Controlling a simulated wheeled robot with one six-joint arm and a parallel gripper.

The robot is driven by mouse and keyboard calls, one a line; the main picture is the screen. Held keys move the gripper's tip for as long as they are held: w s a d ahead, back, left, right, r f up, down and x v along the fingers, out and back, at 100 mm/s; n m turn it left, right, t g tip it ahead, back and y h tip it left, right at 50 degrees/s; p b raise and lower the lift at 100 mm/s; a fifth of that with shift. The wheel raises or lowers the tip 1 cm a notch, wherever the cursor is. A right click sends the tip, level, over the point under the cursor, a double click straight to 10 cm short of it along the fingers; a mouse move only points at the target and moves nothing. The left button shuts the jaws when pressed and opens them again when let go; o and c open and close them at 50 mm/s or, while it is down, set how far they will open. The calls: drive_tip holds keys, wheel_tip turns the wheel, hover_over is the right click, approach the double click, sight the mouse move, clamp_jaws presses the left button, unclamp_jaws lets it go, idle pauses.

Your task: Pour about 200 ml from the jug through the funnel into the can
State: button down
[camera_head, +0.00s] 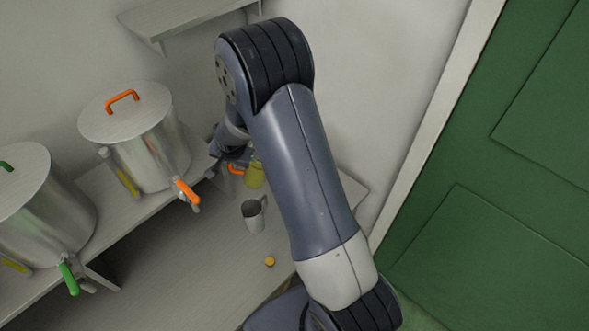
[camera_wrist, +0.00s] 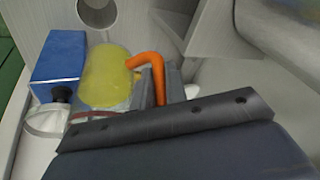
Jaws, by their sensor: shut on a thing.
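The jug (camera_head: 255,175) holds yellow-green liquid and has an orange handle; in the head view my arm partly covers it. In the wrist view the jug (camera_wrist: 108,75) fills the upper left middle. My gripper (camera_wrist: 152,85) is shut on its orange handle (camera_wrist: 148,60); the gripper also shows in the head view (camera_head: 234,160). I cannot tell whether the jug is lifted or tilted. The blue can (camera_wrist: 60,58) is left of the jug in the wrist view, with a black part at its end. The clear funnel (camera_wrist: 45,121) is by that black part. Can and funnel are hidden in the head view.
A grey metal mug (camera_head: 254,215) and a small yellow cap (camera_head: 270,261) are on the bench. Two steel vats, one with an orange tap (camera_head: 187,192), one with a green tap (camera_head: 69,278), stand left. A wall shelf (camera_head: 180,18) is above. A green door (camera_head: 490,200) is right.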

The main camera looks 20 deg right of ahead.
drive_tip(key=shift+w+a+f+h+b, duration=0.15)
drive_tip(key=shift+a+f+h+b, duration=0.15)
drive_tip(key=shift+f+b, duration=0.45)
drive_tip(key=h+b, duration=0.1)
drive_tip(key=b, duration=0.1)
drive_tip(key=a+f+g+h+b, duration=0.1)
drive_tip(key=b, duration=0.2)
drive_tip(key=shift+w+f+n, duration=0.25)
drive_tip(key=shift+n, duration=0.05)
drive_tip(key=shift+s, duration=0.1)
idle(0.7)
